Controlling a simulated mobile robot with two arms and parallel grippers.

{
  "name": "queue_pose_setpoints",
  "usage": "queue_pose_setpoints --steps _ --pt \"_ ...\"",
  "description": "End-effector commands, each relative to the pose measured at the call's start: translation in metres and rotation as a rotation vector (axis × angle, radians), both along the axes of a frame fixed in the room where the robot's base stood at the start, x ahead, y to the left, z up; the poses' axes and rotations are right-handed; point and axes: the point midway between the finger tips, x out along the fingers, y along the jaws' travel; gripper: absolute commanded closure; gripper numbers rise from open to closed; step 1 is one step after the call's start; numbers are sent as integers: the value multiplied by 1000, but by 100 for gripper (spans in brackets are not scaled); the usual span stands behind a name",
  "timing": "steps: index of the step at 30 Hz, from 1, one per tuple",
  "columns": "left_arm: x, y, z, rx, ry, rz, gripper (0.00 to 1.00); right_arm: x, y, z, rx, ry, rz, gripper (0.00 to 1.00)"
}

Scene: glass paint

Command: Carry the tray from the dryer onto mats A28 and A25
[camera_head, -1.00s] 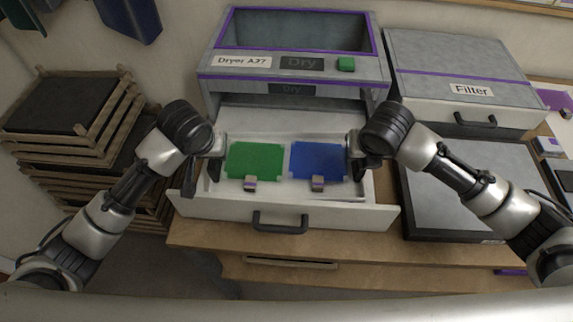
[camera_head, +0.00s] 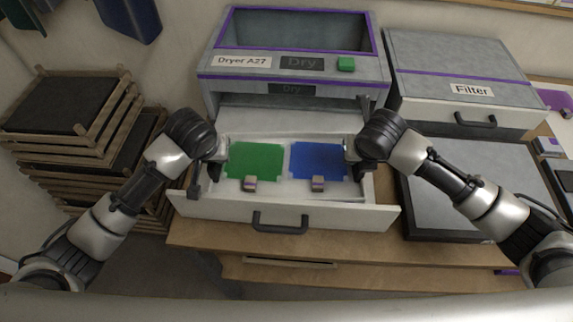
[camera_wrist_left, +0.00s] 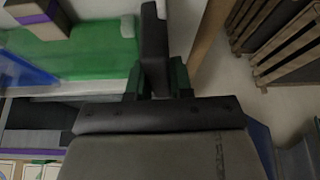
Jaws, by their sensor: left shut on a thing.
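The white tray (camera_head: 285,191) lies in the open dryer drawer (camera_head: 330,214), carrying a green sheet (camera_head: 255,160) and a blue sheet (camera_head: 318,160) side by side. A small purple-banded block sits at the front edge of each sheet. I see no labels reading A28 or A25.
The dryer (camera_head: 292,65) stands behind the drawer. A filter unit (camera_head: 455,75) and a grey flat panel (camera_head: 470,185) are to the right. Wooden racks (camera_head: 75,120) are stacked at left. The drawer front with its handle (camera_head: 280,222) borders the tray.

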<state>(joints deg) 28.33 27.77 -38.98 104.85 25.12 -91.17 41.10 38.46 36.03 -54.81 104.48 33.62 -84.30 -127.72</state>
Motion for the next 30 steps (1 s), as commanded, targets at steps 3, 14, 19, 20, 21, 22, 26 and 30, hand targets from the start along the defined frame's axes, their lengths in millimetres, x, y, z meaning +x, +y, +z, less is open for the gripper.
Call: queue_pose_setpoints --steps 3,14,19,20,21,22,26,30 --pt "0 0 0 0 -1 0 100 0 0 0 0 -1 0 100" --pt "1 0 8 -1 -3 1 100 1 0 8 1 -3 -1 100" --pt "1 0 23 -1 -3 1 100 1 0 23 1 -3 -1 100" --pt "1 0 26 -1 -3 1 100 1 0 26 1 -3 -1 100" --pt "1 0 31 -1 -3 1 100 1 0 30 1 -3 -1 100" --pt "1 0 34 -1 -3 1 100 1 0 34 1 -3 -1 100" --pt "1 0 46 -1 -3 1 100 1 0 46 1 -3 -1 100" --pt "1 0 52 -1 -2 1 100 1 0 52 1 -2 -1 100"
